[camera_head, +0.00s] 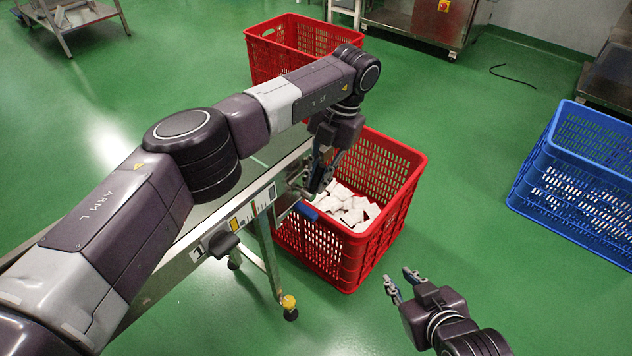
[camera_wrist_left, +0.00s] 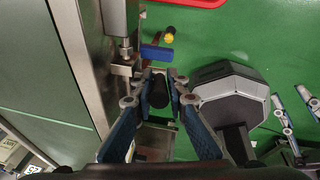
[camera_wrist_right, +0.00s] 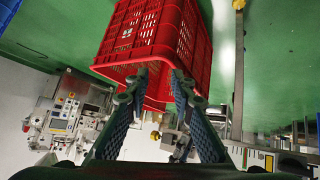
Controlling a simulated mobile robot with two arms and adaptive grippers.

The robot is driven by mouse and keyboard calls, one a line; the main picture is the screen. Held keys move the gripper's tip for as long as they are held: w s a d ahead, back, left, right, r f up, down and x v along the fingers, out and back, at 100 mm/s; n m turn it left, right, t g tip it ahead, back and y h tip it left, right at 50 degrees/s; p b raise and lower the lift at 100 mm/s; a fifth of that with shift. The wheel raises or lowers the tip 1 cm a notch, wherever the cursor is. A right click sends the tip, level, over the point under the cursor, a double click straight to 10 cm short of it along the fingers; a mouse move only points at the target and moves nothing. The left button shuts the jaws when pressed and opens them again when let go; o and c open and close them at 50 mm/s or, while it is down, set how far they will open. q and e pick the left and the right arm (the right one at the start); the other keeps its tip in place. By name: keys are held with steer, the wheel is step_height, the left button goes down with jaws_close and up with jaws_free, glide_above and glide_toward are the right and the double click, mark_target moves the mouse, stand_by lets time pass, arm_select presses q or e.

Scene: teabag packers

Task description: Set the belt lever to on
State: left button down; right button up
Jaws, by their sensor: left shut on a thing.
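The belt lever's black grip (camera_wrist_left: 158,93) shows in the left wrist view between the fingertips of my left gripper (camera_wrist_left: 159,82), beside the conveyor's metal edge. My left gripper is shut on it. In the head view my left gripper (camera_head: 320,178) is at the conveyor's end, and its fingers and wrist hide most of the lever. I cannot read the lever's setting. My right gripper (camera_head: 397,281) is open and empty over the floor at lower right; its spread fingers also show in the right wrist view (camera_wrist_right: 158,80).
A blue handle (camera_head: 304,210) sits close by on the conveyor (camera_head: 180,268), with a black knob (camera_head: 223,243) further along its labelled side. A red crate (camera_head: 340,262) with white teabags stands at its end. Another red crate (camera_head: 272,58) is behind; a blue crate (camera_head: 580,170) is right.

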mark_target(315, 185)
arm_select(q)
steer(key=shift+w+r, duration=0.1)
arm_select(e)
steer(key=w+a+r+n+t+y, duration=0.1)
steer(key=a+r+n, duration=0.1)
steer(key=w+a+r+n+t+y, duration=0.1)
steer(key=w+a+r+n, duration=0.1)
steer(key=a+n, duration=0.1)
steer(key=w+a+r+n+t, duration=0.1)
steer(key=a+r+n, duration=0.1)
steer(key=a+r, duration=0.1)
steer(key=shift+w+a+n+y, duration=0.25)
steer(key=shift+w+n+y, duration=0.1)
steer(key=shift+n+y, duration=0.05)
jaws_close()
steer(key=a+r+n+t+y, duration=0.1)
steer(key=a+r+n+y, duration=0.2)
steer(key=a+r+n, duration=0.4)
steer(key=w+a+f, duration=0.1)
steer(key=w, duration=0.2)
steer(key=w+a+f, duration=0.1)
steer(key=w, duration=0.3)
steer(key=w+a+f, duration=0.1)
steer(key=w+f, duration=0.1)
steer(key=w, duration=0.1)
steer(key=shift+w+a, duration=0.1)
steer(key=shift+w, duration=0.25)
steer(key=shift+w+d+t, duration=0.2)
steer(key=shift+t, duration=0.1)
